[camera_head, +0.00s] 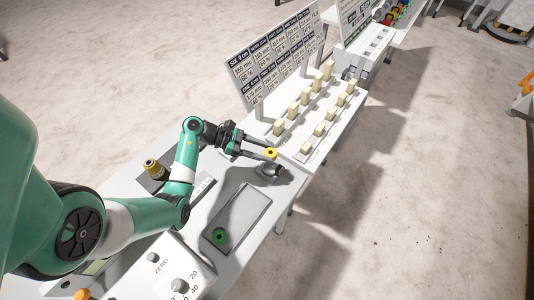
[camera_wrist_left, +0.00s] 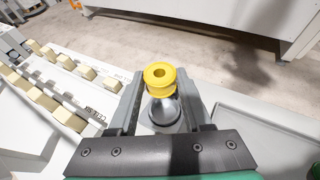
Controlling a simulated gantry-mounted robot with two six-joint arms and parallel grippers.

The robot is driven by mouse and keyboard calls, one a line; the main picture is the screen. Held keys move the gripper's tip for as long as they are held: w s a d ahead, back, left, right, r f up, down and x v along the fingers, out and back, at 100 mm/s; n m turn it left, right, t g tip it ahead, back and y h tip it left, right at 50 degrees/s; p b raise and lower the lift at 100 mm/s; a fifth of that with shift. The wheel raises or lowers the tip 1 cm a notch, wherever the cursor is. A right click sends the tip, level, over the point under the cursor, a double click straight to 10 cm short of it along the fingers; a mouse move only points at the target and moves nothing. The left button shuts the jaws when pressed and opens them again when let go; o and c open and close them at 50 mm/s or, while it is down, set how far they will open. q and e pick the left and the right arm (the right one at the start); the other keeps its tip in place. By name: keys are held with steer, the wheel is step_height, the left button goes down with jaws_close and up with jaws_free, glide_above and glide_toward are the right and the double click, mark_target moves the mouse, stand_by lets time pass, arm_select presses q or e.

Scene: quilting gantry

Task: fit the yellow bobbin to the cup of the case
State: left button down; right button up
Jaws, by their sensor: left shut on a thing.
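The yellow bobbin (camera_head: 271,153) is a small ring with a central hole. It also shows in the left wrist view (camera_wrist_left: 159,75), hole facing up. My left gripper (camera_head: 266,154) is shut on the bobbin, with a finger on each side of it in the left wrist view (camera_wrist_left: 160,88). The grey rounded case (camera_head: 269,171) stands on the bench right below the bobbin. In the left wrist view the case (camera_wrist_left: 164,113) shows between the fingers. The bobbin hides its cup, so I cannot tell whether they touch. My right gripper is not in view.
A grey tray (camera_head: 246,205) with a green bobbin (camera_head: 220,237) lies in front of the case. A rack of several cream blocks (camera_head: 305,113) and a printed board (camera_head: 279,62) stand behind. A dial box (camera_head: 166,272) is at the front.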

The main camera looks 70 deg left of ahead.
arm_select(q)
steer(key=shift+f+b, duration=2.75)
steer(key=shift+f, duration=0.2)
steer(key=shift+f+b, duration=0.95)
steer(key=shift+b, duration=0.25)
steer(key=shift+w+f, duration=0.1)
steer(key=shift+f, duration=0.05)
steer(key=shift+c, duration=1.3)
jaws_free()
steer(key=shift+a, duration=0.1)
